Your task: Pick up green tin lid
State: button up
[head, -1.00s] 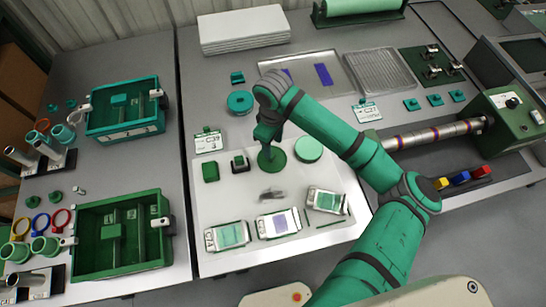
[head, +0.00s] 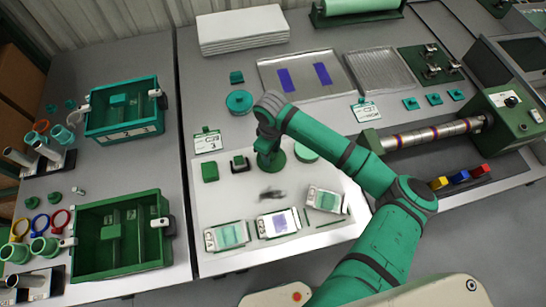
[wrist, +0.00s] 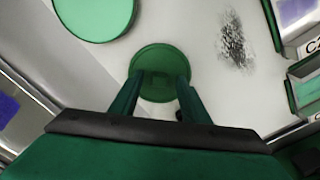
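A dark green round lid (head: 274,166) lies flat on the white mat (head: 225,190), below my gripper. In the wrist view the dark green lid (wrist: 160,58) shows between and just beyond my fingertips. My gripper (wrist: 160,78) is open, pointing down, with its two fingers apart and nothing seen held. In the head view my gripper (head: 268,157) hides part of the lid; contact cannot be told. A lighter green disc (head: 305,153) lies to the right, partly behind my arm, and also shows in the wrist view (wrist: 95,15).
Several pale devices, including one with a green screen (head: 228,234), lie along the mat's front. A dark smudge (head: 272,194) is on the mat. A small green block (head: 210,172) and a dark green stand (head: 240,163) are left of my gripper. A metal tray (head: 305,80) lies behind.

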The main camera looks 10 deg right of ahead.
jog(key=c, duration=1)
grip_shut()
